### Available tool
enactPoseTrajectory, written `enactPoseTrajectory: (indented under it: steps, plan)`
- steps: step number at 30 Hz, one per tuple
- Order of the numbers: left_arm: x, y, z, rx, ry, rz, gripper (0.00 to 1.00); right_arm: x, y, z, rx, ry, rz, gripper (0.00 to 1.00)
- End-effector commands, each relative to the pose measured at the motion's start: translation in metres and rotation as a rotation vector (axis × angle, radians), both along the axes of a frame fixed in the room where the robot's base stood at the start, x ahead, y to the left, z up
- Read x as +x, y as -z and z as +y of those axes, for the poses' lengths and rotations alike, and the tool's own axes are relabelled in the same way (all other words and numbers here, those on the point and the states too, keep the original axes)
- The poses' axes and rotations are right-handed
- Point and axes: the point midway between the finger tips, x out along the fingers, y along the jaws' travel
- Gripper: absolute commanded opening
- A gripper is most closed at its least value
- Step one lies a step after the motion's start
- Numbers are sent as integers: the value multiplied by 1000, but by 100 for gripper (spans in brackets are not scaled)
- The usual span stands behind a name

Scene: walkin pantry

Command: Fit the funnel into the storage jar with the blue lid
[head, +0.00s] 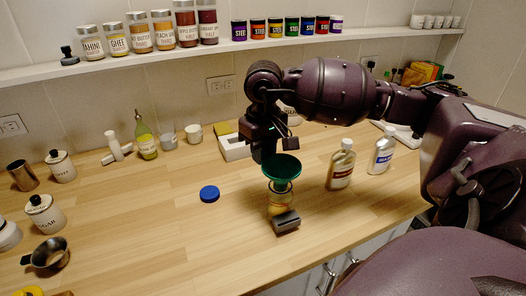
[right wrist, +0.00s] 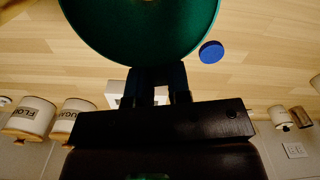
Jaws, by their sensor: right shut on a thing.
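The green funnel (head: 282,166) is held upright, wide mouth up, directly above the open glass storage jar (head: 279,205) on the wooden counter. My right gripper (head: 265,155) is shut on the funnel's rim at its back left side. In the right wrist view the funnel (right wrist: 140,28) fills the top, with the gripper fingers (right wrist: 160,80) at its edge. I cannot tell whether the spout is inside the jar's mouth. The blue lid (head: 209,193) lies flat on the counter left of the jar. My left gripper is out of view.
A dark grey block (head: 286,222) lies close in front of the jar. Two bottles (head: 341,165) (head: 381,150) stand to the right. A white tray (head: 236,148) is behind the gripper. The counter left and front of the blue lid is clear.

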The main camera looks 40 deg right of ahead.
Motion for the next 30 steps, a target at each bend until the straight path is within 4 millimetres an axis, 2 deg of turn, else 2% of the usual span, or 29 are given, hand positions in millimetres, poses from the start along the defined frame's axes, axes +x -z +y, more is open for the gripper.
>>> enactPoseTrajectory:
  steps: [3, 4, 9, 20, 23, 30]
  plan:
    - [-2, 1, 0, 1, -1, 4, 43, 0, 0, 0, 0, 0, 0, 0]
    - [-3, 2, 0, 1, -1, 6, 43, 0, 0, 0, 0, 0, 0, 21]
    - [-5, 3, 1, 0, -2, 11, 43, 0, 0, 0, 0, 0, 0, 47]
    - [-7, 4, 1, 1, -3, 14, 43, 0, -4, 0, -1, 0, -1, 48]
    - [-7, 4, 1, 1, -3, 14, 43, 1, -14, 0, -2, 0, -3, 48]
    - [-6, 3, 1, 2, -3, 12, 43, 1, -57, 0, -1, -1, -6, 48]
